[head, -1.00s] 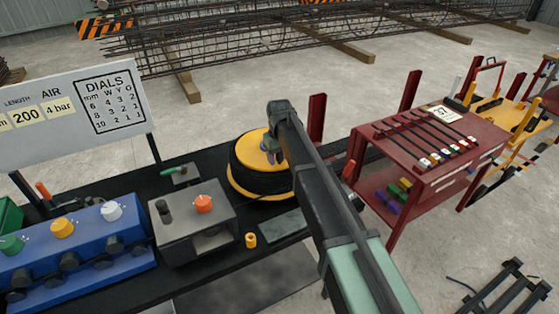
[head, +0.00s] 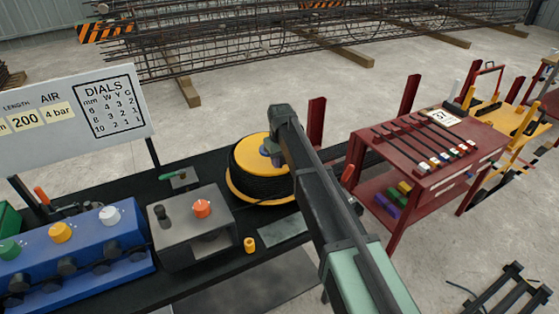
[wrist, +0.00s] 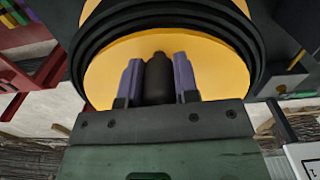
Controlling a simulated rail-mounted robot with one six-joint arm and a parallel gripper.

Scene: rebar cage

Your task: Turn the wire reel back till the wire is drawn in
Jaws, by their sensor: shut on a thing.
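The wire reel (head: 250,185) stands on the black bench, with yellow flanges and black wire wound around it. It also fills the top of the wrist view (wrist: 105,72). My gripper (wrist: 158,75) is over the reel's yellow top face. Its two purple-grey fingers are shut on the dark upright reel handle (wrist: 159,80), one finger on each side. In the head view my arm hides the right part of the reel and most of the gripper. I cannot see a loose wire end clearly.
A grey box with an orange knob (head: 202,208) and a small yellow cylinder (head: 250,245) stand left of and in front of the reel. A blue dial unit (head: 70,245) is at the far left. A red rack (head: 430,150) and red posts stand to the right.

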